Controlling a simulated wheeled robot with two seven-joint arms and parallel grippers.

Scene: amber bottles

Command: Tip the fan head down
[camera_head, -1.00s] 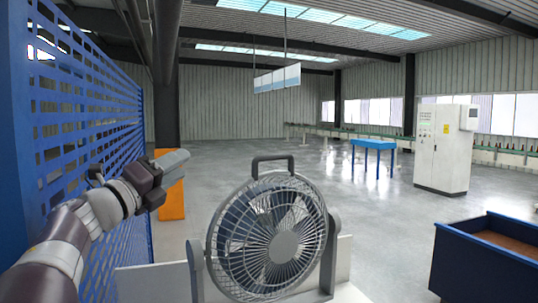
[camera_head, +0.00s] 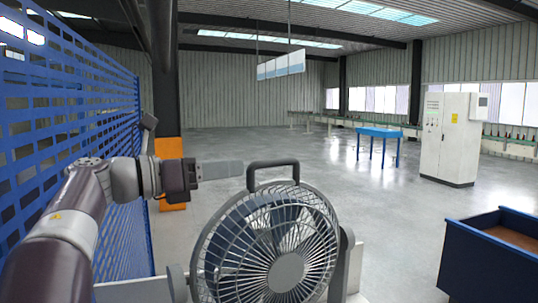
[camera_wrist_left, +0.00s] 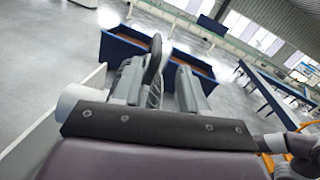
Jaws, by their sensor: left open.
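The grey fan head (camera_head: 286,273) has a round wire cage and a dark handle (camera_head: 274,163) on top. Its face is turned toward me, and its lower edge is cut off by the frame. My left gripper (camera_head: 241,169) points right, with its fingertips just left of the handle in the head view. In the left wrist view, the open fingers (camera_wrist_left: 160,70) stand either side of the handle (camera_wrist_left: 153,58) in the line of sight. Contact with it does not show. My right gripper is not in view.
A blue mesh fence (camera_head: 110,140) runs along the left, close to my left arm. An orange block (camera_head: 168,150) stands behind the gripper. A blue bin (camera_head: 490,262) is at lower right. A blue table (camera_head: 380,133) and a white cabinet (camera_head: 448,138) stand farther back on open floor.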

